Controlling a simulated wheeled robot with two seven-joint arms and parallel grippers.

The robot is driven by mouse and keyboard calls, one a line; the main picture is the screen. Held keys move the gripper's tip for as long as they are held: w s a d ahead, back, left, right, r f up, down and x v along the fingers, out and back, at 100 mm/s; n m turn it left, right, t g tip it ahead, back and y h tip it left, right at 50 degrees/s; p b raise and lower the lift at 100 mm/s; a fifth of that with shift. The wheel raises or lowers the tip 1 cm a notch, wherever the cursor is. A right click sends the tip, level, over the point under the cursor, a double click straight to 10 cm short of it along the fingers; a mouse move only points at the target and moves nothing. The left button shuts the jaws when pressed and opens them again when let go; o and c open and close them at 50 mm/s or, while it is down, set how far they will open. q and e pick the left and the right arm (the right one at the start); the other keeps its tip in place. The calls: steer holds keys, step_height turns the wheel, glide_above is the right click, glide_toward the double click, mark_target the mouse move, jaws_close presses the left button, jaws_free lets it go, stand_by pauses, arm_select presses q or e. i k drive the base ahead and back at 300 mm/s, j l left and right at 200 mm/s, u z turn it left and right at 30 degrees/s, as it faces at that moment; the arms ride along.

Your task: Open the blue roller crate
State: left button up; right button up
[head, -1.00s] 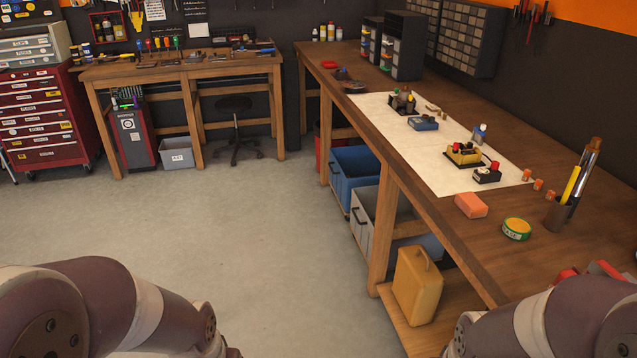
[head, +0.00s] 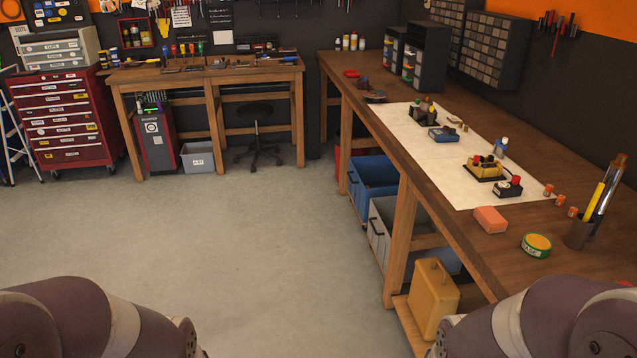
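The blue roller crate (head: 371,188) stands under the long wooden workbench on the right, behind a grey crate. Its front with a dark handle faces the open floor, and the bench top and legs hide part of it. Most of its inside is hidden. My two arms show only as upper links at the bottom left and bottom right. Both grippers are out of the picture, so I cannot see their state.
A grey crate (head: 379,237) and a yellow canister (head: 434,296) stand under the long workbench (head: 454,231) nearer me. A red tool chest (head: 66,124), a stool (head: 255,130) and a small grey bin (head: 198,158) are at the back. The concrete floor (head: 230,230) between is clear.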

mark_target(377, 173)
steer(key=i+u, duration=0.2)
steer(key=i, duration=1.8)
steer(key=i+z, duration=0.1)
steer(key=i, duration=0.45)
steer(key=i+z, duration=0.1)
steer(key=i, duration=0.4)
steer(key=i+j, duration=0.15)
steer(key=i, duration=0.4)
steer(key=i+j+z, duration=0.15)
steer(key=i, duration=0.4)
steer(key=i+j+z, duration=0.1)
steer(key=i, duration=0.4)
steer(key=i+j+z, duration=0.1)
steer(key=i+j, duration=0.15)
steer(key=i, duration=0.25)
steer(key=i+l, duration=0.4)
steer(key=l, duration=0.2)
